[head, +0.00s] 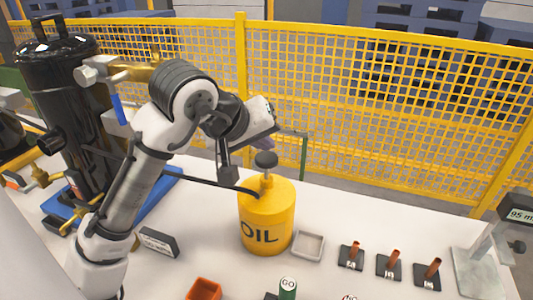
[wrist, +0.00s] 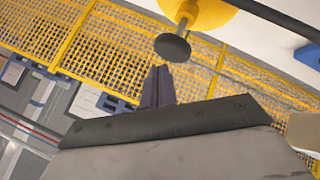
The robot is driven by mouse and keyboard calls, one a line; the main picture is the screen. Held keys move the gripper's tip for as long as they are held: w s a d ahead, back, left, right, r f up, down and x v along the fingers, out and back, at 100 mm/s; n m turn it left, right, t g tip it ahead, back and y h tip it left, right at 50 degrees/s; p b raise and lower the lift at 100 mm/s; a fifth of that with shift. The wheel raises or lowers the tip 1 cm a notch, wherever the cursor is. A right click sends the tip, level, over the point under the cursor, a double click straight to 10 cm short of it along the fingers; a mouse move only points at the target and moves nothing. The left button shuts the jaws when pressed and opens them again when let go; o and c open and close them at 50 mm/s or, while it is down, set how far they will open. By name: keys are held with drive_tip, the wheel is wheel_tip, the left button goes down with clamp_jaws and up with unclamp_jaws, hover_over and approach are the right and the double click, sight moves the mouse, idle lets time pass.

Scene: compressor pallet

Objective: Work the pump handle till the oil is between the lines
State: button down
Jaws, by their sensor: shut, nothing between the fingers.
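The yellow oil can (head: 266,232) marked OIL stands on the white table. In the wrist view the knob (wrist: 172,47) hangs from the yellow can top (wrist: 212,12), just beyond my fingertips. My gripper (head: 269,146) is shut and empty, close above and behind the knob in the head view. The wrist view shows my fingers (wrist: 157,78) together, apart from the knob. A dark hose (head: 195,182) runs from the can toward the black compressor tank (head: 65,85). I cannot make out the oil level or its lines.
Right of the can are a grey tray (head: 308,246) and several small black plates with copper-coloured pegs (head: 389,264). A stand with a display (head: 486,258) is at the far right. An orange bin (head: 204,290) is in front. Yellow mesh fencing (head: 400,110) closes off the back.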

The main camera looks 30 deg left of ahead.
sight(262, 160)
wheel_tip(262, 160, up, 5)
drive_tip(key=p, duration=0.4)
drive_tip(key=shift+p, duration=0.35)
drive_tip(key=shift+s, duration=0.1)
idle(0.6)
